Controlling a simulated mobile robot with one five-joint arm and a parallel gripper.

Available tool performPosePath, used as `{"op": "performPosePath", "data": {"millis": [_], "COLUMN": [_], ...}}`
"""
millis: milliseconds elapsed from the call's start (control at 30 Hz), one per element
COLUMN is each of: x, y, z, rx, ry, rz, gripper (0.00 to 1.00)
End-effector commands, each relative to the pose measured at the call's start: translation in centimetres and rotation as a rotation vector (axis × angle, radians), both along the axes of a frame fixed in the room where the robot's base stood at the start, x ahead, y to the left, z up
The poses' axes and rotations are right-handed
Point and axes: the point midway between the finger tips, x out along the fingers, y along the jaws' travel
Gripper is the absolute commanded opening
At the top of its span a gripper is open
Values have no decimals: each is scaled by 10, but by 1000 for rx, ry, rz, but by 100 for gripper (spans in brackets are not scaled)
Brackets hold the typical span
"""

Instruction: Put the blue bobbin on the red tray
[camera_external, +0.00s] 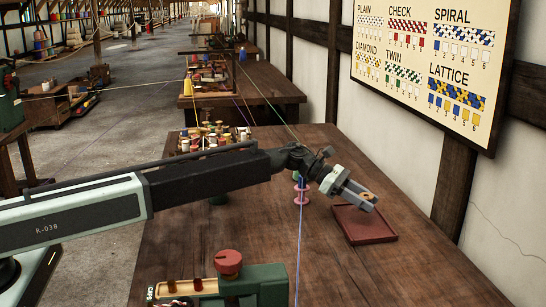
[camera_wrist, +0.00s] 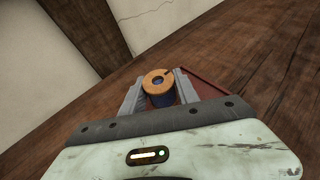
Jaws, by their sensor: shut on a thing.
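The blue bobbin (camera_wrist: 160,100) has a tan wooden top flange with a dark slot and blue winding below it. It sits between the two grey fingers of my gripper (camera_external: 363,197) in the wrist view, and the fingers are shut on it. In the outside view only a bit of its tan end shows at the fingertips. The red tray (camera_external: 376,233) is a shallow square tray on the table. My gripper is over its far part in the outside view. The tray also shows in the wrist view (camera_wrist: 206,91), behind the bobbin. I cannot tell whether the bobbin touches it.
A pink spool (camera_external: 301,191) with a taut blue line stands left of the tray. A green machine with a red knob (camera_external: 228,262) is at the near edge. Several bobbins (camera_external: 213,135) stand at the table's far end. The wall with the pattern board (camera_external: 425,65) bounds the right.

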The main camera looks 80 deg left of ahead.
Motion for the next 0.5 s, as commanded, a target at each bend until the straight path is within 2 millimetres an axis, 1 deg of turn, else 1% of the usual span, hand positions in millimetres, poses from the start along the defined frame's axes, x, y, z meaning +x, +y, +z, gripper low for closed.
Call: {"op": "performPosePath", "data": {"millis": [33,100,133,367,500], "x": [-1,-1,-1,-1,-1], "y": [0,0,0,0,0], "z": [-20,-32,-35,-31,-35], "rx": [0,0,0,0,0], "ry": [0,0,0,0,0], "rz": [0,0,0,0,0], "gripper": [0,0,0,0,0]}}
